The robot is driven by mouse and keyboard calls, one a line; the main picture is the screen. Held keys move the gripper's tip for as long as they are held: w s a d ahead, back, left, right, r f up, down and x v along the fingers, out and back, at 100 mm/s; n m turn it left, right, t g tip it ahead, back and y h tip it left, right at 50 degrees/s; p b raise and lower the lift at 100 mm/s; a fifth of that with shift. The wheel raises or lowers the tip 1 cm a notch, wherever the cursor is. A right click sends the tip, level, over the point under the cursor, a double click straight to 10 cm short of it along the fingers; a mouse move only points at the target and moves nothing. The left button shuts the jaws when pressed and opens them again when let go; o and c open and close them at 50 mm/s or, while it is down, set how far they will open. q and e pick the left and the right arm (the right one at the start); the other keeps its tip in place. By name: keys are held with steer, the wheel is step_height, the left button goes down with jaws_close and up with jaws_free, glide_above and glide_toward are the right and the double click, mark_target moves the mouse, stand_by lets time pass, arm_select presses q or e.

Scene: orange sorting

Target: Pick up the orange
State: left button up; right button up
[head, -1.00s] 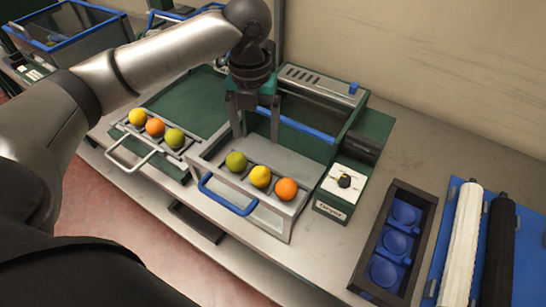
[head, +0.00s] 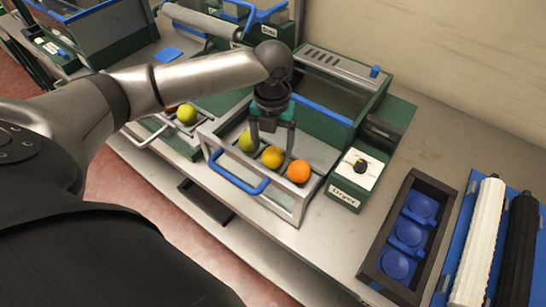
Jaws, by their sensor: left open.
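The orange (head: 298,172) sits at the right end of a row of fruit in the dryer's pulled-out drawer (head: 262,195). A yellow fruit (head: 272,157) is beside it on the left, then a green fruit (head: 246,142). My left gripper (head: 270,146) is open and points down over the row, with its fingers by the green and yellow fruits, left of the orange. I cannot tell its exact height above them. Another tray (head: 145,133) to the left holds a green fruit (head: 187,114) and an orange-coloured one, partly hidden by my arm. My right gripper is not in view.
The drawer has a blue handle (head: 238,176) at its front. A control box (head: 352,177) labelled "Dryer" with a black knob stands to the right. A dark crate with blue cups (head: 408,235) and a blue mat with white and black rollers (head: 478,240) lie further right.

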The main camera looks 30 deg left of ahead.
mark_target(273, 151)
arm_select(q)
step_height(273, 151, down, 3)
steer(key=shift+f, duration=0.15)
steer(key=c, duration=1.2)
steer(key=shift+o, duration=0.2)
step_height(273, 151, up, 20)
steer(key=p, duration=0.3)
steer(key=shift+p, duration=0.35)
